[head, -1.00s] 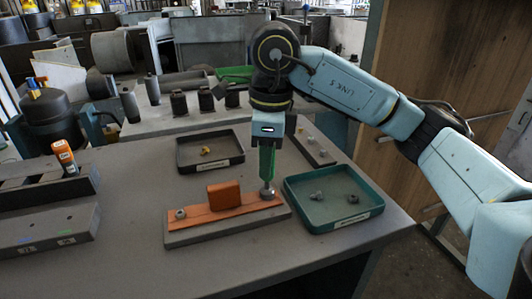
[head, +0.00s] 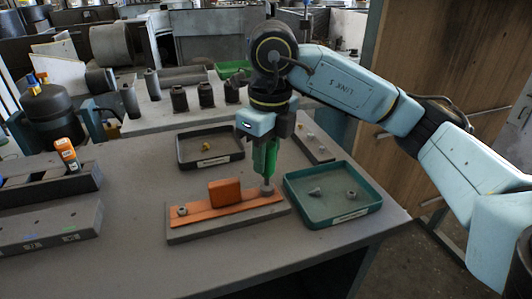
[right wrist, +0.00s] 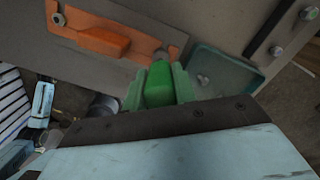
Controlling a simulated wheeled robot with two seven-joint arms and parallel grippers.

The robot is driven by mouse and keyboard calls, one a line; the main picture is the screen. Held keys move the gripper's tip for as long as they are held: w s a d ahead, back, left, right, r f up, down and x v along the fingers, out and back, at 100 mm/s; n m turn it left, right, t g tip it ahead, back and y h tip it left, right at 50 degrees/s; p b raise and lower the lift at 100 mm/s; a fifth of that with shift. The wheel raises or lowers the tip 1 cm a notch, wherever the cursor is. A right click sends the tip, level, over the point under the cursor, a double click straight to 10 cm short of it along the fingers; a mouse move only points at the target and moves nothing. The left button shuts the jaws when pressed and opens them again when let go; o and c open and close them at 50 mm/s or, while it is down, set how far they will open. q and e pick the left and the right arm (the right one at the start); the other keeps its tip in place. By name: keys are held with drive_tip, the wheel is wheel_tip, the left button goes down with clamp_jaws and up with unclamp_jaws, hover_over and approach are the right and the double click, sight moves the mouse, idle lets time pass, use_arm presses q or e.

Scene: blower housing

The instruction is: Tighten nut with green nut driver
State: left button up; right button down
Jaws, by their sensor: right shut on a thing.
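The green nut driver (head: 265,158) stands about upright in my right gripper (head: 266,150), which is shut on its handle. Its green handle also fills the middle of the right wrist view (right wrist: 160,85). The driver's grey lower end (head: 267,187) is at the right end of the orange bar (head: 240,206). It hides any nut under it, and I cannot tell how well it is seated. A bare nut (head: 181,211) sits at the bar's left end; it also shows in the right wrist view (right wrist: 58,19). My left gripper is not in view.
A teal tray (head: 300,209) with grey hardware stands close right of the bar. A black tray (head: 228,160) with yellow pieces lies behind it. An orange-handled tool (head: 66,152) stands in a dark rack at left. The table front is clear.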

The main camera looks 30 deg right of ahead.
drive_tip(key=shift+r+p, duration=1.05)
drive_tip(key=shift+r, duration=0.4)
drive_tip(key=shift+r, duration=0.1)
wheel_tip(320, 180, up, 5)
drive_tip(key=p, duration=0.3)
drive_tip(key=shift+p, duration=0.4)
